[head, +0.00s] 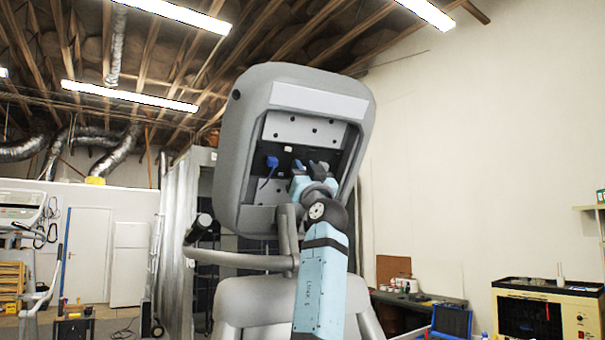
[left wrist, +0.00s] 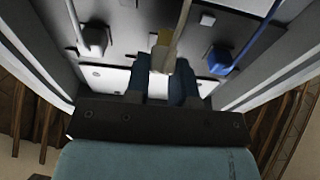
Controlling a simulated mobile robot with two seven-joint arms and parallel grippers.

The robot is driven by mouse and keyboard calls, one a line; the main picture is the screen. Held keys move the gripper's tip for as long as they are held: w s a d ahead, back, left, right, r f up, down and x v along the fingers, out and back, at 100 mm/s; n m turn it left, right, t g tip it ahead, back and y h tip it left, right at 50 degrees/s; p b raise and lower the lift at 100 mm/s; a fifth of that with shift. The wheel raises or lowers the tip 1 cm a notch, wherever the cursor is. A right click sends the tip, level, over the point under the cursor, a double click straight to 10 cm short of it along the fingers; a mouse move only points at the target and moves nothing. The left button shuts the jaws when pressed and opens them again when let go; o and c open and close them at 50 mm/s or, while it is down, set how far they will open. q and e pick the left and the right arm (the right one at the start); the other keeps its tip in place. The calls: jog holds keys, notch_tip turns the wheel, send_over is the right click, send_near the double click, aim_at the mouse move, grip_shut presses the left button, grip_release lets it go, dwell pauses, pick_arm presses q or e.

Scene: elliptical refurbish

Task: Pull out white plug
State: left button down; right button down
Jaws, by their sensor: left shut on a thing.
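The console (head: 360,95) of the elliptical machine has its back open, showing a dark panel with plugs. My left gripper (head: 309,167) reaches into this opening. My right gripper is not in view.
The console's raised rim surrounds the opening. A handlebar (head: 235,259) runs below it.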

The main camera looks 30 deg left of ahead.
pick_arm(q)
jog(key=c, duration=1.1)
grip_release()
jog(key=shift+f, duration=0.1)
jog(key=shift+o, duration=0.7)
jog(key=shift+d, duration=0.1)
jog(key=b+v, duration=0.4)
jog(key=v, duration=0.9)
jog(key=shift+s+d+f+b, duration=0.2)
jog(key=shift+s+f+b, duration=0.05)
jog(key=shift+b, duration=0.1)
